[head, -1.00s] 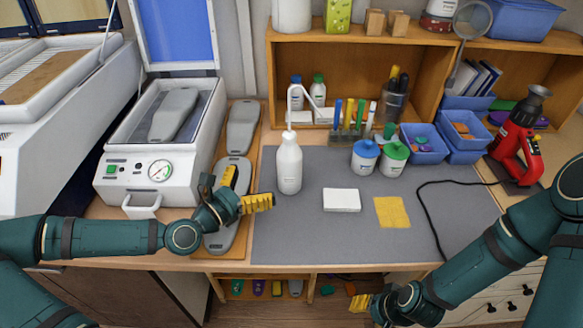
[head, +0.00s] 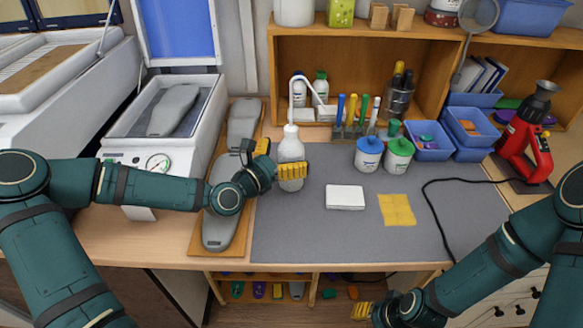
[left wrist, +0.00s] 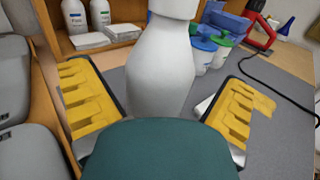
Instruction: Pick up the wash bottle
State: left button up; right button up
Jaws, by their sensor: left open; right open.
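The white wash bottle (head: 291,146) stands upright on the grey mat, with a bent spout tube at its top. In the left wrist view the bottle (left wrist: 160,75) fills the middle, between the two yellow finger pads. My left gripper (head: 277,160) is open around the bottle's body, one finger on either side; the pads look apart from it in the left wrist view (left wrist: 160,100). The gripper hides part of the bottle's left side in the head view. My right gripper (head: 368,310) is low at the front of the bench, empty, partly hidden by its own arm.
The grey mat (head: 300,235) has free room in front of the bottle. A white block (head: 345,197) and a yellow cloth (head: 397,210) lie to the right. Blue-lidded (head: 368,154) and green-lidded jars (head: 398,155) and a tool rack stand behind. Insole forms (head: 222,225) lie left.

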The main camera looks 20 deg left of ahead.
pick_arm(q)
jog(key=shift+x, duration=0.85)
jog(key=c, duration=1.3)
jog(key=shift+r, duration=0.1)
